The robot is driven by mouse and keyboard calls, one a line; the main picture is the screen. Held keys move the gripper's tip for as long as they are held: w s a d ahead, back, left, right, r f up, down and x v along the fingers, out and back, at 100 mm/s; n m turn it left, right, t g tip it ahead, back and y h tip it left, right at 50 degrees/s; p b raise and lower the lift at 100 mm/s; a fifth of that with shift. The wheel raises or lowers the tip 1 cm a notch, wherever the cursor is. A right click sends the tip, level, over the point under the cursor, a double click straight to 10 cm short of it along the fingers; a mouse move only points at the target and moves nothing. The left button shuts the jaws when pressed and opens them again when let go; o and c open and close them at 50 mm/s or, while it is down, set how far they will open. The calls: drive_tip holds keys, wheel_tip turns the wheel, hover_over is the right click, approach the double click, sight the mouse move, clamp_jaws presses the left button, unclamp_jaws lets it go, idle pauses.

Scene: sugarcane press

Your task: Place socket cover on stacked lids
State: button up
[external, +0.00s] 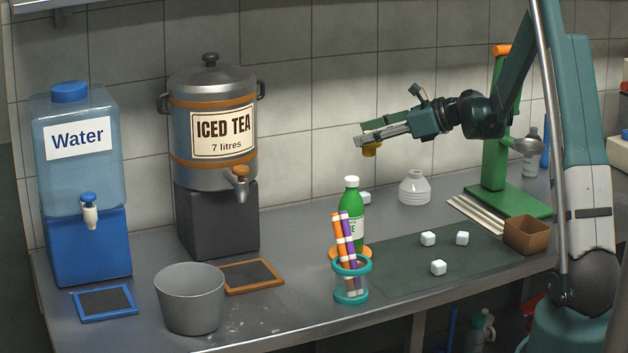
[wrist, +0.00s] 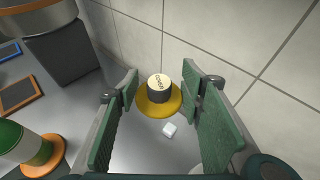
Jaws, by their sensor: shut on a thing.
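The socket cover is a yellow disc with a dark knob and a pale labelled top; it shows between my fingertips in the wrist view (wrist: 159,106). In the external view its yellow part (external: 371,151) hangs just below the fingertips. My gripper (external: 368,139) is shut on it and holds it well above the counter, near the tiled wall.
A green bottle (external: 352,207) stands in front, beside a jar of coloured sticks (external: 351,281). A white cube (external: 366,197) lies near the wall; several others lie on the dark mat (external: 400,276). A green press stand (external: 495,150) and brown box (external: 526,235) are at right.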

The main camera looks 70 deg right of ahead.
drive_tip(key=s+d+r+m+h, duration=0.2)
drive_tip(key=s+d+r+h, duration=0.1)
drive_tip(key=s+d, duration=0.7)
drive_tip(key=shift+s+r+m, duration=0.2)
drive_tip(key=shift+s+m, duration=0.1)
drive_tip(key=shift+s, duration=0.15)
drive_tip(key=b, duration=0.1)
hover_over(416, 172)
drive_tip(key=shift+d+f, duration=0.1)
drive_tip(key=shift+f, duration=3.05)
drive_tip(key=shift+f+b, duration=0.6)
drive_tip(key=shift+f, duration=1.3)
drive_tip(key=shift+f, duration=0.1)
